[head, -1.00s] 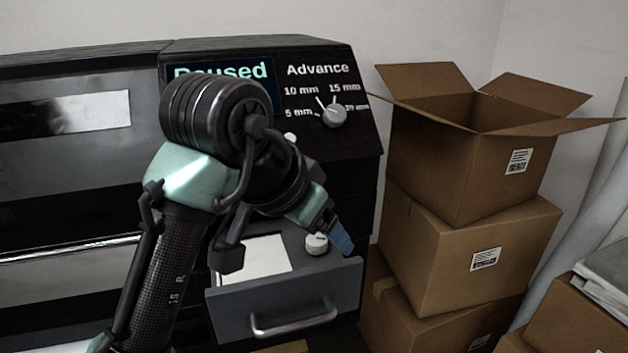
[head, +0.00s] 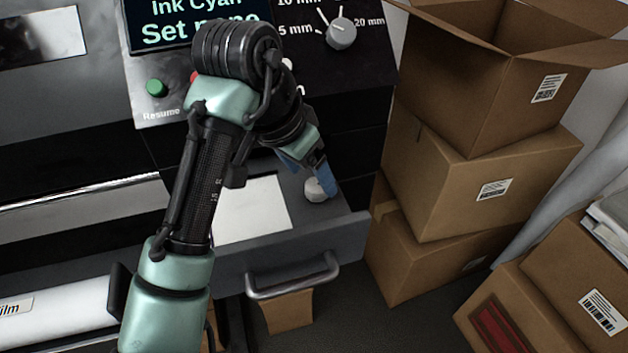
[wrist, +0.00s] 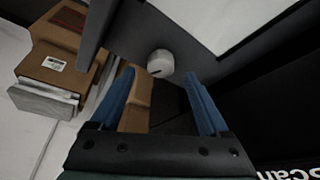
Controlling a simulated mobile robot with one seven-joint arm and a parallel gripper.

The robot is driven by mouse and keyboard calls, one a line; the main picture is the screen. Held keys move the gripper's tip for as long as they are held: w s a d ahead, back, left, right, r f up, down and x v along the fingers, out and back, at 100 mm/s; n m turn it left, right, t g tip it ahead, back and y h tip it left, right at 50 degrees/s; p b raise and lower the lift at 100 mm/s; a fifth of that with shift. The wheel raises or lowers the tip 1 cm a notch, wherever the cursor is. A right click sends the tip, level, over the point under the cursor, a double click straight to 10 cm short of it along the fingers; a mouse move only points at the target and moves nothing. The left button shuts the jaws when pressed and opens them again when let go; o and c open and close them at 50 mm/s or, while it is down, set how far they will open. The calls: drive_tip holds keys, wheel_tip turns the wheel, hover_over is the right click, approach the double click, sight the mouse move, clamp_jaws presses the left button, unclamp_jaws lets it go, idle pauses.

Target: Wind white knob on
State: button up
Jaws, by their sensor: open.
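A small white knob (head: 316,190) with a dark mark stands on the open grey drawer (head: 350,225), right of a white sheet. In the wrist view the knob (wrist: 160,64) sits just beyond the fingertips, roughly centred between them, its mark clear. My gripper (head: 309,176) is by the knob in the head view, one blue finger partly in front of it. In the wrist view my gripper (wrist: 159,85) is open, with nothing between its two blue fingers. A pale dial (head: 341,33) on the upper panel has millimetre marks.
The display (head: 195,22) reads "Ink Cyan" and "Set", partly hidden by my arm. A green Resume button (head: 156,88) is below it. Stacked cardboard boxes (head: 480,180) stand close right of the drawer. A drawer handle (head: 293,280) sticks out in front.

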sight(316, 184)
drive_tip(key=shift+x, duration=1.75)
clamp_jaws()
drive_tip(key=shift+r, duration=0.1)
drive_tip(key=shift+m+p, duration=0.4)
drive_tip(key=shift+w+r+m+g+h+p, duration=0.1)
drive_tip(key=shift+m+g+h+p, duration=0.2)
drive_tip(key=shift+m+h+p, duration=0.25)
drive_tip(key=shift+w+a+m+g+p, duration=0.1)
drive_tip(key=shift+m+g+p, duration=0.55)
drive_tip(key=shift+m, duration=1.2)
drive_tip(key=shift+h, duration=0.25)
